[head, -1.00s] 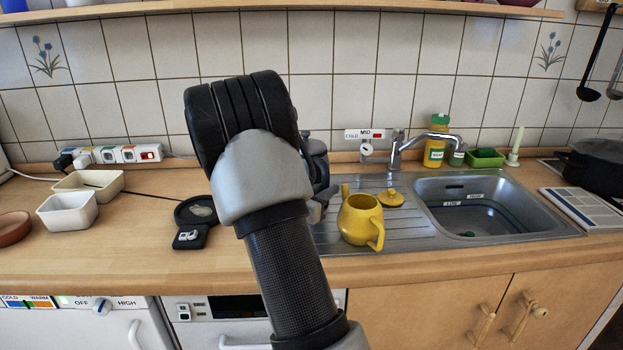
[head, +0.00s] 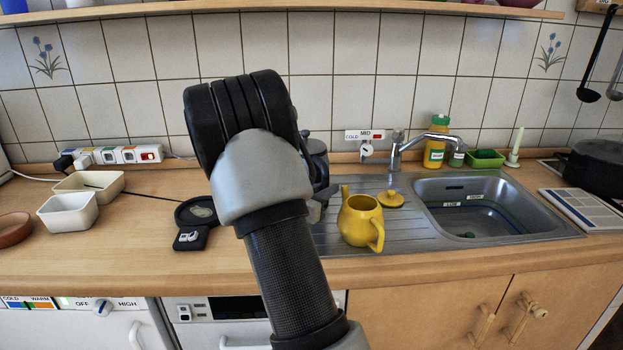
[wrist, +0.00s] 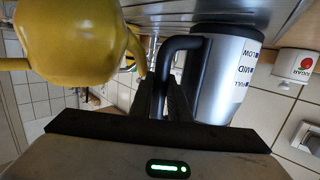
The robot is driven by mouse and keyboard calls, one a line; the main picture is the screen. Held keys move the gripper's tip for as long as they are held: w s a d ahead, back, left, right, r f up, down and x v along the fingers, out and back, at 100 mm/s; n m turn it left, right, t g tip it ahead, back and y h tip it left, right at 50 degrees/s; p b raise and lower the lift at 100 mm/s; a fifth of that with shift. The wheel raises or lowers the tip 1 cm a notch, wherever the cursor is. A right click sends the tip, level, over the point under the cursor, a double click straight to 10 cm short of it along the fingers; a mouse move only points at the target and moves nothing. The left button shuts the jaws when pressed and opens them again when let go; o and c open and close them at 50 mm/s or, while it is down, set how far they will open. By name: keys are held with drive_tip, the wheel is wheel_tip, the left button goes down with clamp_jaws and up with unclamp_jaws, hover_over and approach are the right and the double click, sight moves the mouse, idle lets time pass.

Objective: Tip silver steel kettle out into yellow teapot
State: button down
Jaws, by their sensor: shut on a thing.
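The silver steel kettle (wrist: 228,75) shows in the wrist view, with a black handle and LOW, MID and FULL marks on its side. My gripper (wrist: 165,95) is shut on the kettle's black handle. In the head view my arm hides the gripper and most of the kettle. The yellow teapot (head: 358,222) stands upright on the ribbed drainboard, just right of my arm, its spout up at the left and handle at the right. It is also close at the upper left of the wrist view (wrist: 75,40). Its yellow lid (head: 391,199) lies apart behind it.
The sink basin (head: 475,215) and tap (head: 420,140) are right of the teapot. A black round base (head: 192,222) sits left of my arm. White tubs (head: 68,212) and a power strip (head: 125,154) are farther left.

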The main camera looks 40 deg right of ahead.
sight(323, 174)
drive_tip(key=shift+r+p, duration=1.75)
drive_tip(key=shift+r, duration=0.65)
